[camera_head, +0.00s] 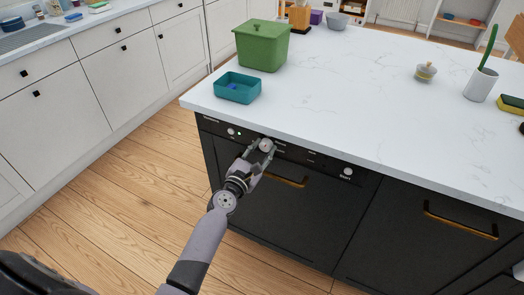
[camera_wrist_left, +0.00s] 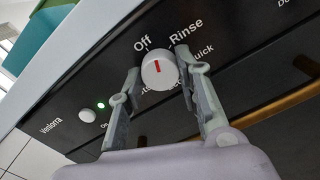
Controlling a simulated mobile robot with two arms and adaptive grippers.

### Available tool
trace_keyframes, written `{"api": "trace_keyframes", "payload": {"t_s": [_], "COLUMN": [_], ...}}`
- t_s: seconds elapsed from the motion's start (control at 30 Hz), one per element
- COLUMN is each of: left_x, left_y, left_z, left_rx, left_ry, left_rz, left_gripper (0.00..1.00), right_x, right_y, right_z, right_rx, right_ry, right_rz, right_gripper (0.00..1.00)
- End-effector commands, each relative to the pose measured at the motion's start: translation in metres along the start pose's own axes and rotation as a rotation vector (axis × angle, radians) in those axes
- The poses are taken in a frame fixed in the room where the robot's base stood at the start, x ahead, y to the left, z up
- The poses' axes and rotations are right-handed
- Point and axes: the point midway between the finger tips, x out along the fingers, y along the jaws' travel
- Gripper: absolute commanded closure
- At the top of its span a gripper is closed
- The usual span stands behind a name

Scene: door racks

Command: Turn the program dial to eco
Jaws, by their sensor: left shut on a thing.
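The program dial (camera_wrist_left: 157,75) is a round white knob with a red mark on the black control panel of the dishwasher (camera_head: 262,195). In the left wrist view the mark points up, toward the gap between the printed words Off and Rinse. Quick is printed to the right. Other labels below are partly hidden by the fingers, and I cannot read eco. My left gripper (camera_head: 262,148) is at the dial, with one finger on each side, shut on it. The dial also shows in the head view (camera_head: 266,145). My right gripper is not in view.
A lit green light (camera_wrist_left: 101,105) and a round white button (camera_wrist_left: 87,115) sit left of the dial. A start button (camera_head: 348,171) is further right. The dishwasher's brass handle (camera_head: 290,182) is below the panel. The counter (camera_head: 345,95) overhangs, with a teal tray (camera_head: 237,88) near its edge.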

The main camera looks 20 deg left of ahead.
Motion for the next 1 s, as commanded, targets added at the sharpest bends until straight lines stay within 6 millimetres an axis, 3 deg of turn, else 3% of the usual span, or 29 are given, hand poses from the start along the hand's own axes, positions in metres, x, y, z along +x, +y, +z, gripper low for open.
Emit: {"api": "trace_keyframes", "payload": {"t_s": [1.0], "left_x": [-0.0002], "left_y": [-0.0011], "left_z": [-0.0001], "left_rx": [0.97], "left_ry": [0.001], "left_rz": [-0.004], "left_gripper": [0.96], "right_x": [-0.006], "right_y": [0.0], "right_z": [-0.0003], "right_rx": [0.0], "right_ry": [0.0], "right_rz": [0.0], "right_gripper": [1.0]}}
